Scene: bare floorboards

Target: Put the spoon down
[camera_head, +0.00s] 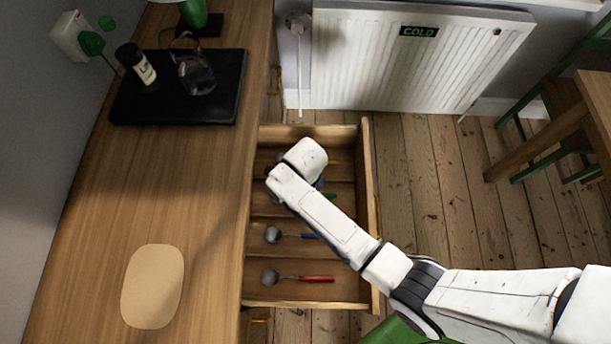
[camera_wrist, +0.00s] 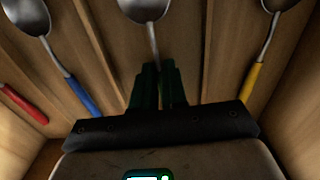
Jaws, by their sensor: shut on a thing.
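My gripper (camera_wrist: 158,75) is shut on a spoon (camera_wrist: 152,38) with a metal bowl, its fingers closed around the handle. The held part of the handle is hidden; a bit of green shows beside my wrist in the head view. The spoon is over or in a compartment of the open wooden drawer (camera_head: 368,160), between two dividers. I cannot tell whether it touches the drawer floor. In the head view my wrist hides the gripper and most of this spoon. Neighbouring compartments hold a blue-handled spoon (camera_head: 273,235) and a yellow-handled spoon (camera_wrist: 253,80).
A red-handled spoon (camera_head: 305,278) lies in the nearest compartment. The counter (camera_head: 200,190) left of the drawer bears a beige oval mat (camera_head: 153,285) and a black tray (camera_head: 225,90) with a glass jug (camera_head: 197,75) and dark bottle (camera_head: 136,64). A radiator (camera_head: 400,60) stands behind.

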